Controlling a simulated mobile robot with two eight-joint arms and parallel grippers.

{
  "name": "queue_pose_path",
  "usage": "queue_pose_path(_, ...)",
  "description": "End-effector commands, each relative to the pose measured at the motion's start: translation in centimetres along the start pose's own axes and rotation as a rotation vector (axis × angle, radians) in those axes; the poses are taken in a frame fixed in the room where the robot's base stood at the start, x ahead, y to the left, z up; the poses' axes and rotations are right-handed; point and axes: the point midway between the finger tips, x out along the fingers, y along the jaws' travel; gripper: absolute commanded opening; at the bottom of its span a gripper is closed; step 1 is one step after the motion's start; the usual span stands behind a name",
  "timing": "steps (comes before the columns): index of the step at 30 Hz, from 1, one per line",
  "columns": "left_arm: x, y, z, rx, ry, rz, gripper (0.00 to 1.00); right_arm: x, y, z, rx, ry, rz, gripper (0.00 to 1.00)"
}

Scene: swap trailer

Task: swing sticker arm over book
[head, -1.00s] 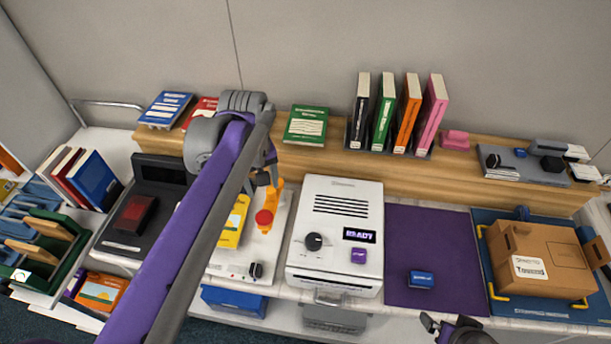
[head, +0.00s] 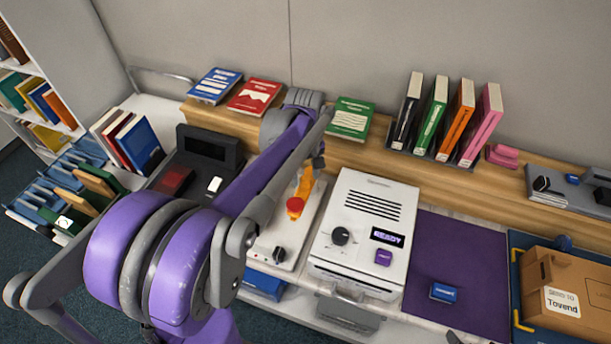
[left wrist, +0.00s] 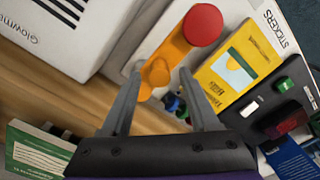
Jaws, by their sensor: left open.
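The orange sticker arm (head: 305,184) with its red knob (head: 295,207) stands on the white sticker station (head: 314,215). In the left wrist view the orange arm (left wrist: 172,52) runs from the red knob (left wrist: 203,25) down toward my fingertips. The yellow book (left wrist: 243,65) lies on the station beside the arm, which is not over it. My own left arm hides the book in the head view. My left gripper (left wrist: 160,76) is open, its fingertips on either side of the orange arm's lower end in the picture; contact cannot be told.
A white machine (head: 362,235) reading READY stands right of the station. Further right are a purple mat (head: 460,260) with a blue block (head: 443,292) and a cardboard box (head: 570,290). A wooden shelf (head: 390,160) with books runs behind. A black device (head: 208,150) stands left.

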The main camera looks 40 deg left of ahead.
Motion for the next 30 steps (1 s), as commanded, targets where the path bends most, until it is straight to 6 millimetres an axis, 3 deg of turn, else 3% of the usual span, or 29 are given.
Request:
queue_pose_path(11,0.62,0.01,0.02,0.001,0.0,0.0,0.61,0.02,0.0,0.03,0.0,0.0,0.0,1.0)
queue_pose_path(21,0.61,0.01,0.02,0.001,0.0,0.0,0.0,0.03,0.0,0.03,0.0,0.0,0.0,1.0)
queue_pose_path(30,0.6,0.01,0.02,0.001,0.0,0.0,0.0,0.02,0.0,0.03,0.0,0.0,0.0,1.0)
